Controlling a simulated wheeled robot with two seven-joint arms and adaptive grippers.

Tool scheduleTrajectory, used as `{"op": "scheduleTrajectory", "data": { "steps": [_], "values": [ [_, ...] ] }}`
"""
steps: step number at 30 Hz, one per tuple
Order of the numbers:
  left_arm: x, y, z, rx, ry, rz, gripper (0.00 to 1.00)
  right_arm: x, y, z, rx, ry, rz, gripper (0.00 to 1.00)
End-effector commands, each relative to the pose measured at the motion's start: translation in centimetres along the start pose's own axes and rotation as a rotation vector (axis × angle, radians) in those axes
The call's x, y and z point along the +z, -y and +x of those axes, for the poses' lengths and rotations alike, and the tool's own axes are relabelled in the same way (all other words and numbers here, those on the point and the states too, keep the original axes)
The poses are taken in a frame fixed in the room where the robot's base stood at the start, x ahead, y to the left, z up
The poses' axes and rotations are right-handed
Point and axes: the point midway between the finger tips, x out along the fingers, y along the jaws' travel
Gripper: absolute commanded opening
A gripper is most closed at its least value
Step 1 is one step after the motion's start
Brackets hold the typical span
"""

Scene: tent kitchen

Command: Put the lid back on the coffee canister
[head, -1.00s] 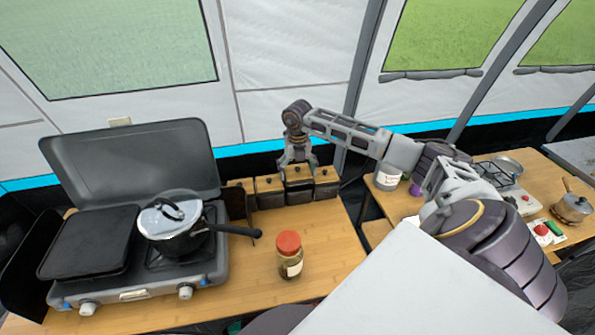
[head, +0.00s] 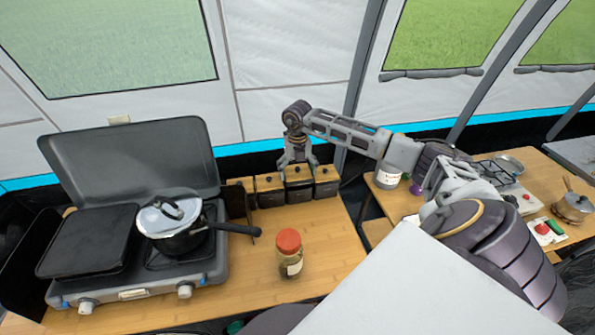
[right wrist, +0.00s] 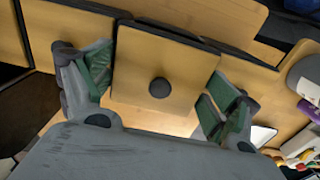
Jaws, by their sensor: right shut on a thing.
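A row of dark canisters with wooden lids and black knobs stands at the back of the counter. My right gripper (head: 298,160) points down over one of them, the dark canister (head: 299,193). In the right wrist view, my right gripper (right wrist: 160,88) has its green-padded fingers at opposite sides of a square wooden lid (right wrist: 135,78) with a black knob, and it is shut on this lid. The lid is over the canister; I cannot tell whether it is fully seated. No label can be read. My left gripper is not in view.
Other lidded canisters (head: 268,194) (head: 327,188) stand close on both sides. A jar with a red lid (head: 289,262) stands at the front. A camp stove (head: 140,275) with a pot (head: 172,240) is at the left. The counter (head: 335,235) right of the jar is clear.

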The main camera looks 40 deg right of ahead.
Motion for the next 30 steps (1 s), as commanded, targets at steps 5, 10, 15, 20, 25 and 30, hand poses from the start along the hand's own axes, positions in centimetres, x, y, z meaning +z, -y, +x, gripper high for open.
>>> {"op": "scheduleTrajectory", "data": {
  "steps": [5, 10, 15, 20, 25, 30],
  "values": [
    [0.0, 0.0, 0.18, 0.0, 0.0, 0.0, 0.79, 0.0, -0.01, 0.26, 0.0, 0.0, 0.0, 0.65],
    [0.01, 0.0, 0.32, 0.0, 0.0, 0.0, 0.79, 0.01, -0.01, 0.47, 0.0, 0.0, 0.0, 0.65],
    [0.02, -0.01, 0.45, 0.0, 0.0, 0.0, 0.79, 0.01, -0.01, 0.67, 0.0, 0.0, 0.0, 0.65],
    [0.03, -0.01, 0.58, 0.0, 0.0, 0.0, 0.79, 0.01, -0.01, 0.86, 0.0, 0.0, 0.0, 0.65],
    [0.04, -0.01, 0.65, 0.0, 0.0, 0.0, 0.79, 0.01, -0.01, 0.98, 0.0, 0.0, 0.0, 0.65],
    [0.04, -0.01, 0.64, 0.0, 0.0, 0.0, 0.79, 0.01, -0.01, 0.97, 0.0, 0.0, 0.0, 0.65]
  ]
}}
